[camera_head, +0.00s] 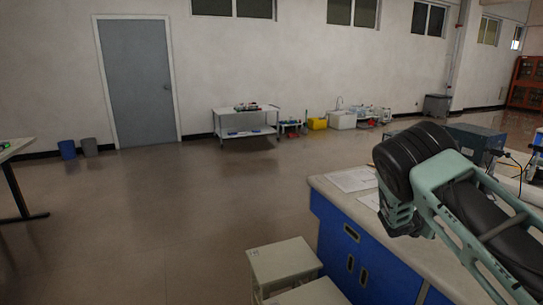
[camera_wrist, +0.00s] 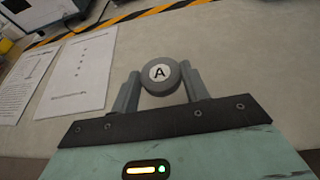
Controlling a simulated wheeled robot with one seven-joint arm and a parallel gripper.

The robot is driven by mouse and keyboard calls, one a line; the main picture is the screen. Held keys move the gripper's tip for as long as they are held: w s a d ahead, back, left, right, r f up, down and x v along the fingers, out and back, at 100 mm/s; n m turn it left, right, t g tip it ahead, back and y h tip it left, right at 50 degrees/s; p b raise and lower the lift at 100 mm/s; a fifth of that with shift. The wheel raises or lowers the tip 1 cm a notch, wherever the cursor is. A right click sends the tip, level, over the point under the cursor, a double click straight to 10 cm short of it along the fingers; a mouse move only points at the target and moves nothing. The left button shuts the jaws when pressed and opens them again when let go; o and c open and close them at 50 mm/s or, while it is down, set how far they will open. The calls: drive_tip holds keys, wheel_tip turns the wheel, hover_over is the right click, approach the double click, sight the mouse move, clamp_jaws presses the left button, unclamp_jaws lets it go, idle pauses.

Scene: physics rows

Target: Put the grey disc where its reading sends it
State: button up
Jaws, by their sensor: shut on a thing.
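The grey disc (camera_wrist: 160,89) is round, with a black letter A on a white circle on its face. In the wrist view it sits between the two grey fingers of my gripper (camera_wrist: 161,84), which is shut on it. Behind it lies the pale bench top. I cannot tell how high the disc is above the bench. In the head view my arm reaches over the white-topped blue bench (camera_head: 340,232) at right, and the disc is hidden there.
Printed sheets (camera_wrist: 78,72) lie on the bench left of the disc, and papers also show in the head view (camera_head: 352,179). Yellow-black tape (camera_wrist: 130,17) crosses the bench. A white trolley (camera_head: 246,118) stands by the wall. Pale stools (camera_head: 282,261) stand beside the bench.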

drive_tip(key=s+a+f+n+t+y+b, duration=0.1)
drive_tip(key=s+a+f+n+t+y, duration=0.2)
drive_tip(key=s+a, duration=0.7)
drive_tip(key=s+a+f+n+t+y+b, duration=0.1)
drive_tip(key=s+a+f+n+t+y, duration=0.1)
drive_tip(key=s+a+f, duration=0.4)
drive_tip(key=shift+s+a+n+t+y+b, duration=0.5)
drive_tip(key=shift+s+a+n, duration=0.7)
drive_tip(key=shift+s+a, duration=0.9)
drive_tip(key=shift+w+a, duration=0.2)
drive_tip(key=shift+a, duration=0.05)
